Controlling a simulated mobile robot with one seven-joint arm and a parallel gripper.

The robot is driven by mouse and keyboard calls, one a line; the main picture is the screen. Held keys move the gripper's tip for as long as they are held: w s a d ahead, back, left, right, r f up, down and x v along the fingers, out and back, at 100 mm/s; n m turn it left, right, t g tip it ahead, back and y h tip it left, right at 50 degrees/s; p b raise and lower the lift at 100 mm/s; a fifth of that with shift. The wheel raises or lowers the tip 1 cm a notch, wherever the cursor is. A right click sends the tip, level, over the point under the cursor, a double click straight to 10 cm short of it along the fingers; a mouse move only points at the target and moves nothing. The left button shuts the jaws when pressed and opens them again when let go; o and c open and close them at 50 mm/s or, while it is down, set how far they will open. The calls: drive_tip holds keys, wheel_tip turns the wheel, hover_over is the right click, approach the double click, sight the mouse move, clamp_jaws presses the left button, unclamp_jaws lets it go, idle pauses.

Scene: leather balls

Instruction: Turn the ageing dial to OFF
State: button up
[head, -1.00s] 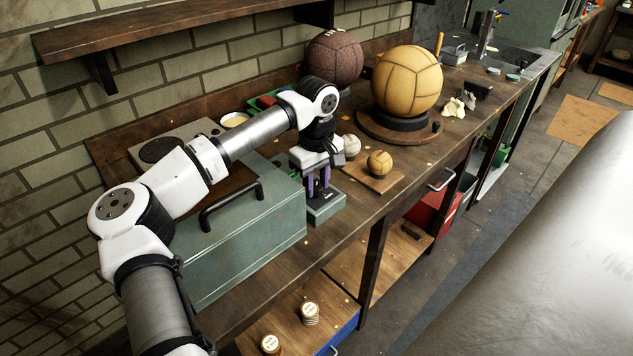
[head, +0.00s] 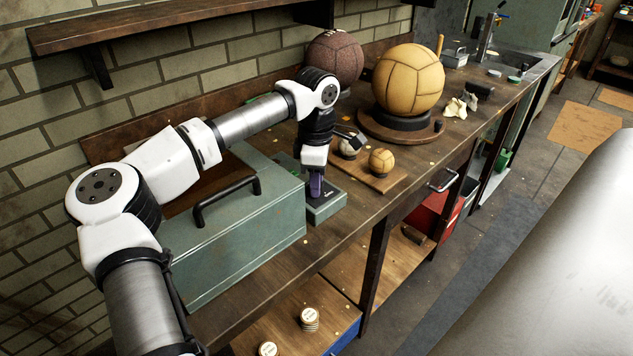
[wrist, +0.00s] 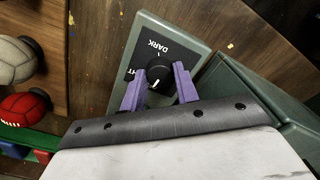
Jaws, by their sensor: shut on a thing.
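The ageing dial is a round black knob (wrist: 160,73) with a white pointer line, on a grey-green box (head: 327,207). In the wrist view, a black plate on the box (wrist: 180,32) reads "DARK", with another word partly covered. The pointer line lies toward the gripper side of the knob, away from "DARK". OFF is not visible. My gripper (wrist: 159,88) has its purple fingers on either side of the knob, shut on it. In the head view my gripper (head: 316,186) is over the box, seen edge-on, and the knob is hidden.
A large green metal case (head: 240,235) with a black handle stands close left of the box. A small tan ball (head: 382,161) and a pale ball sit on a wooden board to the right. A large yellow ball (head: 408,80) stands on a round base behind them.

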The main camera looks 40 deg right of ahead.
drive_tip(key=shift+n, duration=0.6)
drive_tip(key=o, duration=1)
wheel_tip(320, 180, up, 14)
drive_tip(key=shift+b, duration=0.8)
drive_tip(key=shift+f, duration=0.1)
